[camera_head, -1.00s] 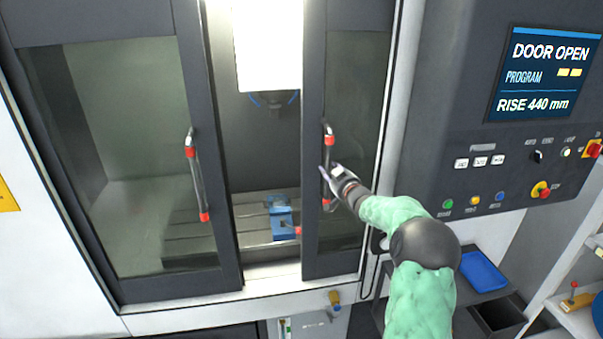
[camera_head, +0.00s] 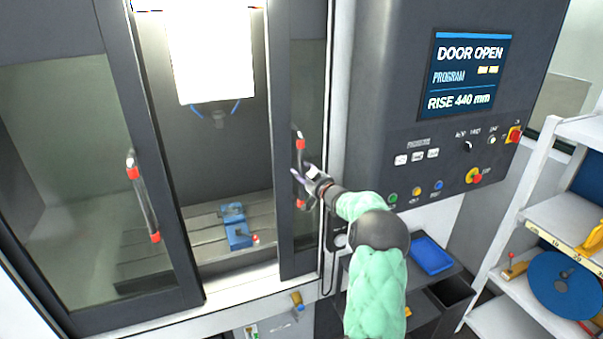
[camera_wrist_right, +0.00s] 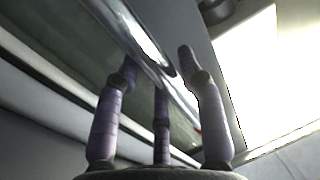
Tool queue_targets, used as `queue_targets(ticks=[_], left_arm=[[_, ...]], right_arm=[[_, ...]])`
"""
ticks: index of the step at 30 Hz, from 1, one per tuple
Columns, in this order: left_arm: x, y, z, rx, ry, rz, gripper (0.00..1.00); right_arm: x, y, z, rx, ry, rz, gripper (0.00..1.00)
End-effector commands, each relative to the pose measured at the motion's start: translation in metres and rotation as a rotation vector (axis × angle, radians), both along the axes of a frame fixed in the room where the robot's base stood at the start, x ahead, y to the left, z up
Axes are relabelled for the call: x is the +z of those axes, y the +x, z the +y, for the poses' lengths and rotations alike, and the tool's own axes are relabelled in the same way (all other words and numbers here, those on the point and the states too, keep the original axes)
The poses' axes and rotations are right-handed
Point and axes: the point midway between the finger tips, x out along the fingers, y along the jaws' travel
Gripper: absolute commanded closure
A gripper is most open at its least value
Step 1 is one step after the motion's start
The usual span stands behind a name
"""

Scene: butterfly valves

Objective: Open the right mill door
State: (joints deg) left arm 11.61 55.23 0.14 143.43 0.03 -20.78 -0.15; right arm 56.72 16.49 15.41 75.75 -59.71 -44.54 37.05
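The right mill door (camera_head: 307,110) is a dark-framed glass panel, pushed partly to the right. Its vertical metal handle has red ends (camera_head: 300,144). My right gripper (camera_head: 300,180) is at the handle's middle. My left gripper is not in view.
Through the gap show a blue vise (camera_head: 237,228) on the slotted table and a white spindle head (camera_head: 210,55). The control panel (camera_head: 440,120), reading DOOR OPEN, juts out right of the door. A blue tray (camera_head: 431,255) and shelves (camera_head: 540,225) stand at the right.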

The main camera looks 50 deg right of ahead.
Motion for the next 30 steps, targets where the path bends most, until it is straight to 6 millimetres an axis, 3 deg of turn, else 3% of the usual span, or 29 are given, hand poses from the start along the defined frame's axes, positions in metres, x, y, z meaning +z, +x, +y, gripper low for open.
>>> queue_targets(ticks=[14,30], left_arm=[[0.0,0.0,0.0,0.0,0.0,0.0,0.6],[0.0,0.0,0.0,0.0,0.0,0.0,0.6]], right_arm=[[-0.001,-0.006,0.003,0.0,0.002,0.002,0.44],[-0.001,-0.094,0.034,-0.002,0.001,0.002,0.44]])
